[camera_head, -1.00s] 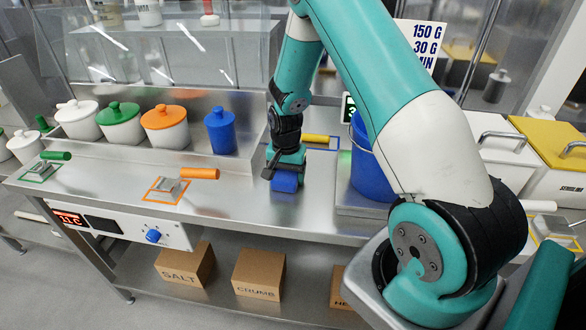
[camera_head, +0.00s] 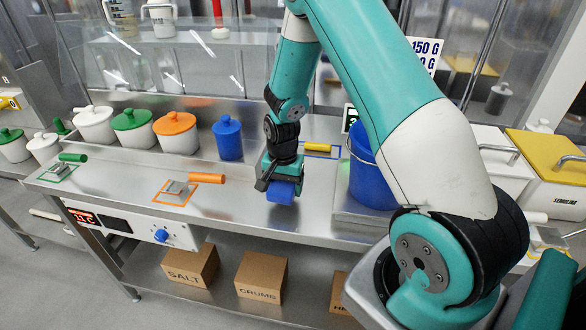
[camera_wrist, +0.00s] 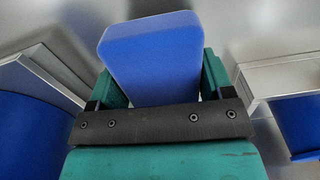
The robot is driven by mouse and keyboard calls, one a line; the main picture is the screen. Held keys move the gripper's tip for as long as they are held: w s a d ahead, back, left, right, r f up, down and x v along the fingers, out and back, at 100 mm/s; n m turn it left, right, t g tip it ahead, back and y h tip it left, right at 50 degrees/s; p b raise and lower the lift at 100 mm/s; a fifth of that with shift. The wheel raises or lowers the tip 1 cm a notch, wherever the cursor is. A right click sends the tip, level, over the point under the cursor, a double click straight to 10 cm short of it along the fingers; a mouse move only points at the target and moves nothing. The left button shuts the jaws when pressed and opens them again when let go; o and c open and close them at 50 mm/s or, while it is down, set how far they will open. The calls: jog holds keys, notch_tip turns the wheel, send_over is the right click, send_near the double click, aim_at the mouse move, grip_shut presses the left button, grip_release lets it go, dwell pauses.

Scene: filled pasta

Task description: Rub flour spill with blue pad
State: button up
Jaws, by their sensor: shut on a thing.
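The blue pad (camera_head: 281,192) is held in my gripper (camera_head: 280,182), low over the steel counter (camera_head: 235,205). In the wrist view the pad (camera_wrist: 152,58) stands between the two green fingers of my gripper (camera_wrist: 158,88), which press on its sides. I cannot tell whether the pad's underside touches the counter. No flour spill is clearly visible in either view.
A blue bucket (camera_head: 370,170) on a scale stands just right of my gripper. A blue lidded jar (camera_head: 228,140) and an orange-lidded pot (camera_head: 176,132) stand to the left. An orange-handled scraper (camera_head: 205,179) lies in an orange outline. The counter's front middle is clear.

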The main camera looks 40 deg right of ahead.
jog(key=shift+r+p, duration=1.4)
jog(key=shift+r, duration=0.8)
